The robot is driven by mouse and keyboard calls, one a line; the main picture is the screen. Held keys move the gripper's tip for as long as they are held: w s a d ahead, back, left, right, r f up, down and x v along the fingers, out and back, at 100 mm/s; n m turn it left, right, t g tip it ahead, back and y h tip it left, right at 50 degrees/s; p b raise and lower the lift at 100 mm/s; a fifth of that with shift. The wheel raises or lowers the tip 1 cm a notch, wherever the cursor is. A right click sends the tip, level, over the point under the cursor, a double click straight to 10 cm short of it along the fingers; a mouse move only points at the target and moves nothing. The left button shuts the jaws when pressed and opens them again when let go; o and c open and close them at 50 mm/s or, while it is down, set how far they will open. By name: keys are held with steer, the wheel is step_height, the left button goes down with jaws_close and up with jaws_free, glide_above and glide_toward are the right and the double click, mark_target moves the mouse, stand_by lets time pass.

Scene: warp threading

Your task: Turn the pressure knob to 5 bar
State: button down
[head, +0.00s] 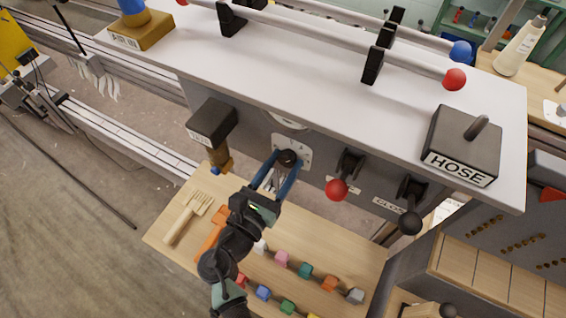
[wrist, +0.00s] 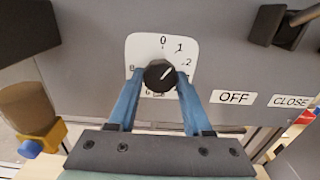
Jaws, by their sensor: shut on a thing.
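The pressure knob (wrist: 160,76) is a round black knob on a white dial plate (wrist: 137,46) on the grey front panel. The dial shows 0 at the top, then 1 and 2 down its right side; the lower numbers are partly hidden by the knob and fingers. The knob's white mark points up and right, roughly toward 1 to 2. My gripper (wrist: 160,80) has its blue fingers on the left and right of the knob, shut on it. In the head view the knob (head: 288,158) sits at the fingertips of my gripper (head: 287,162).
Right of the dial are a red-ball lever (head: 336,189) and a black-ball lever (head: 410,222), near the OFF and CLOSE labels. A dark box with a brown and blue fitting (head: 218,155) hangs on the left. A wooden table (head: 165,215) with colored blocks lies below.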

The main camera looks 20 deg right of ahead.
steer(key=shift+m, duration=0.4)
steer(key=shift+f+m+b, duration=0.15)
steer(key=shift+m+b, duration=0.7)
steer(key=shift+m, duration=0.15)
steer(key=m+b, duration=0.3)
steer(key=m, duration=0.1)
steer(key=m+b, duration=0.5)
steer(key=m, duration=0.1)
steer(key=shift+m, duration=0.4)
steer(key=m+b, duration=0.6)
steer(key=m, duration=0.1)
steer(key=m+b, duration=0.4)
steer(key=shift+r+m+b, duration=0.2)
steer(key=shift+m+b, duration=0.65)
steer(key=shift+m, duration=0.15)
